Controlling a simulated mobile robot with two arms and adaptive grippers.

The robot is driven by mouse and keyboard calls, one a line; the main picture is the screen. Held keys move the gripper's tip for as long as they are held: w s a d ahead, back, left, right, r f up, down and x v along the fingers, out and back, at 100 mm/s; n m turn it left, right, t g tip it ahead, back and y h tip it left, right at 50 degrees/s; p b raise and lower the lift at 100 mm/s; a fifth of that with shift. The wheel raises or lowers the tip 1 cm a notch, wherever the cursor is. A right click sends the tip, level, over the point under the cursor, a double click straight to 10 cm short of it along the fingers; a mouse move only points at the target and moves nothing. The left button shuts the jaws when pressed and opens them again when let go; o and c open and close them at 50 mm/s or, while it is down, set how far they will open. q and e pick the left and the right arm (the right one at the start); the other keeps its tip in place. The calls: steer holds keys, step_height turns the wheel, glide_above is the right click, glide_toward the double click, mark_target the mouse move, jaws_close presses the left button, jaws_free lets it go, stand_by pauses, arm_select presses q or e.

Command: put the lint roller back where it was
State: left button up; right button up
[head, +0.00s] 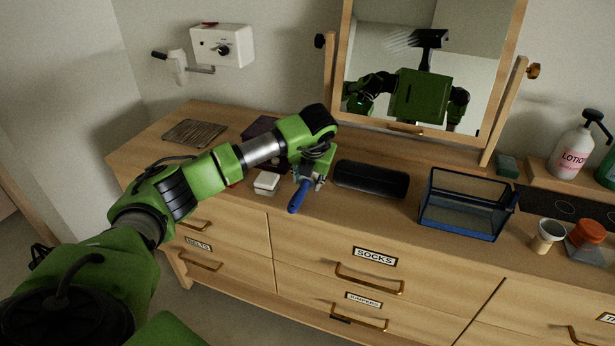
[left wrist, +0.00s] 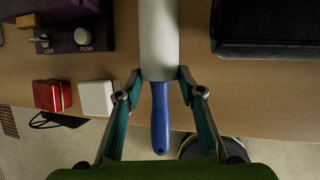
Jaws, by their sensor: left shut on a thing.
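The lint roller has a white roll (left wrist: 159,40) and a blue handle (left wrist: 160,125). My left gripper (left wrist: 162,75) is shut on it, with one finger on each side near the lower end of the roll. In the head view the blue handle (head: 299,196) sticks out below my left gripper (head: 310,178), near the dresser's front edge; the white roll is mostly hidden there by the gripper. I cannot tell whether the roller touches the dresser top (head: 190,165). My right gripper is not in view.
A white box (head: 267,183) and a red box (left wrist: 47,95) are left of the roller. A purple device (left wrist: 75,38) is behind them. A black case (head: 371,179) lies right, then a blue-edged mesh basket (head: 463,218). A mirror (head: 430,70) stands behind.

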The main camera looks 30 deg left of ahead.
arm_select(q)
steer(key=shift+f, duration=0.1)
steer(key=o, duration=1.2)
steer(key=shift+c, duration=0.2)
steer(key=b+v, duration=0.2)
steer(key=v, duration=1)
steer(key=shift+d, duration=0.1)
